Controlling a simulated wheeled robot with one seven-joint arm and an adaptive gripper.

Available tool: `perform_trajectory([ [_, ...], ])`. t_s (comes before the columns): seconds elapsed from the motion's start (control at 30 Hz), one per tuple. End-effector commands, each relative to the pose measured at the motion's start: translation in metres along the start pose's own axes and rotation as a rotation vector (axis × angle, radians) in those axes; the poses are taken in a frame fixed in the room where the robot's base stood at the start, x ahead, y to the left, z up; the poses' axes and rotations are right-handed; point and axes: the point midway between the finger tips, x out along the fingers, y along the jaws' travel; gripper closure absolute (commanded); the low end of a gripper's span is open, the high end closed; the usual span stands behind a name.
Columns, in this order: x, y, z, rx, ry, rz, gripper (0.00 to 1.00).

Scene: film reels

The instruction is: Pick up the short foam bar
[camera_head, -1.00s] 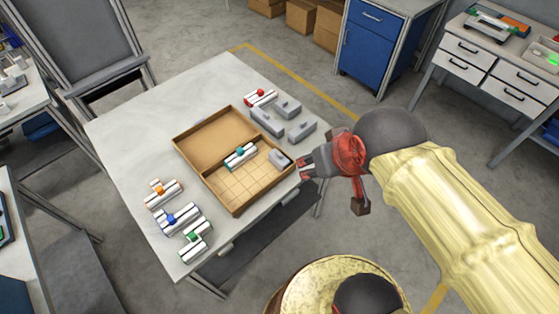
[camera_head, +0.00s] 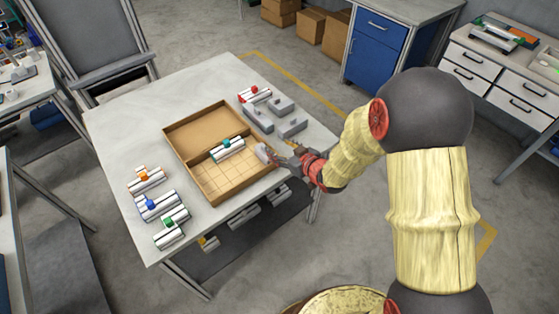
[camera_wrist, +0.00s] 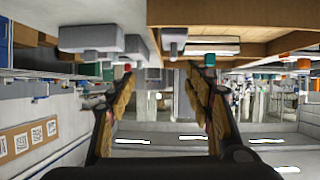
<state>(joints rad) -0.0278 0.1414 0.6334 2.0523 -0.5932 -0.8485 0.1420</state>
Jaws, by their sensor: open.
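Several grey foam pieces with small knobs are in view. A small grey piece (camera_head: 263,153) lies at the right end inside the cardboard box (camera_head: 232,198), partly covered by my gripper. It seems to be the grey piece (camera_wrist: 174,38) seen ahead between the fingers in the wrist view. A longer grey bar (camera_head: 257,119) and two shorter grey pieces (camera_head: 281,106) (camera_head: 292,127) lie on the table behind the box. I cannot tell for certain which is the short foam bar. My gripper (camera_head: 273,154) is open and empty at the box's right wall; its spread fingers (camera_wrist: 160,80) show in the wrist view.
A white piece with a teal knob (camera_head: 227,149) lies in the box. A red-knobbed white piece (camera_head: 255,94) is at the table's back. Orange (camera_head: 146,180), blue (camera_head: 157,205) and green (camera_head: 172,228) knobbed pieces lie at the front left. The table's left part (camera_head: 125,125) is clear.

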Motion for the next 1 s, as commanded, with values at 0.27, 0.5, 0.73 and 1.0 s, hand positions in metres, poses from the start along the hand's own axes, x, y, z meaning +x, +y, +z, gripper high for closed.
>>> perform_trajectory([
  [0.27, 0.021, -0.025, 0.02, 0.018, 0.062, -0.076, 0.48],
  [0.5, 0.043, -0.026, 0.018, 0.019, 0.06, -0.075, 0.48],
  [0.73, 0.068, -0.031, 0.015, 0.017, 0.061, -0.075, 0.48],
  [1.0, 0.092, -0.033, 0.011, 0.018, 0.06, -0.073, 0.48],
])
